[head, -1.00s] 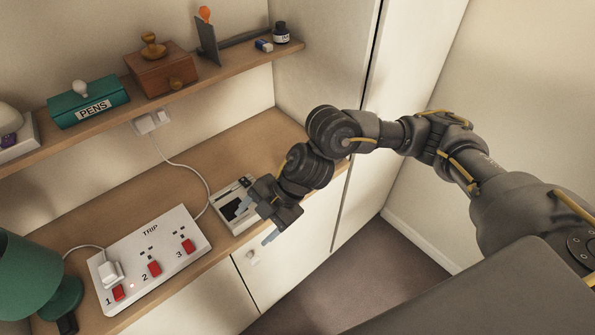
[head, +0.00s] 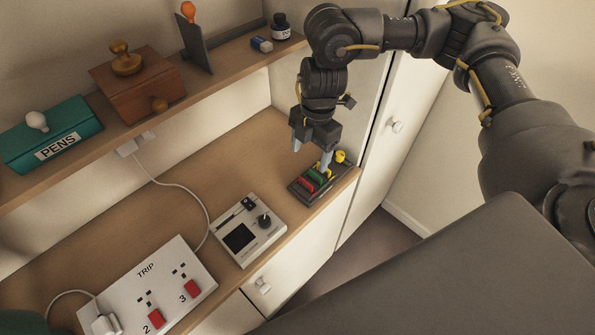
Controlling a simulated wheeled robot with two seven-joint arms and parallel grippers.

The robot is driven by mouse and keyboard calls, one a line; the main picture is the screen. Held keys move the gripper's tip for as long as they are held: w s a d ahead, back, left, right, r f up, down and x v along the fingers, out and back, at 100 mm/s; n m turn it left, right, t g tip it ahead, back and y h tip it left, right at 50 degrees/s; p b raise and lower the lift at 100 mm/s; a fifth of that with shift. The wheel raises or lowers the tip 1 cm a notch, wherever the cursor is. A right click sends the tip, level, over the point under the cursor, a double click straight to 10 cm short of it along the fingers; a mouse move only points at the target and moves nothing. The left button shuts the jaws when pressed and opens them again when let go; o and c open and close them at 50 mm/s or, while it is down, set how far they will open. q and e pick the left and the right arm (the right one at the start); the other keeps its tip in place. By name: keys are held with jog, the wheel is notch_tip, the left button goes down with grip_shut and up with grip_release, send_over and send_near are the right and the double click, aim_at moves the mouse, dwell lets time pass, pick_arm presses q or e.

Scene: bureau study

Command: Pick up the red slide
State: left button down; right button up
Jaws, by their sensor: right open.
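The red slide (head: 307,184) is a small red piece lying in a dark tray (head: 303,198) at the right end of the desk. A green piece (head: 317,175) lies beside it. My right gripper (head: 311,155) is open and points down just above the back part of the tray. Its pale fingers are apart, and one hides part of the tray's contents. I cannot tell whether that finger touches anything. My left gripper is not in view.
A grey device with a dark screen and knob (head: 249,250) stands left of the tray, then a white TRIP socket strip (head: 155,278). A yellow round thing (head: 341,156) is at the tray's back end. A shelf (head: 209,92) runs above the desk.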

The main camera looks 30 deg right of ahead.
jog(key=p, duration=0.1)
send_over(306, 186)
jog(key=f, duration=0.6)
jog(key=shift+w+d, duration=0.1)
jog(key=shift+d, duration=0.1)
jog(key=shift+w+f+p, duration=0.1)
jog(key=shift+f+p, duration=0.45)
jog(key=shift+f, duration=1.8)
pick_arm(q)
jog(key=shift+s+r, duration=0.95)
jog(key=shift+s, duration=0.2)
pick_arm(e)
jog(key=shift+c, duration=0.4)
jog(key=c, duration=0.9)
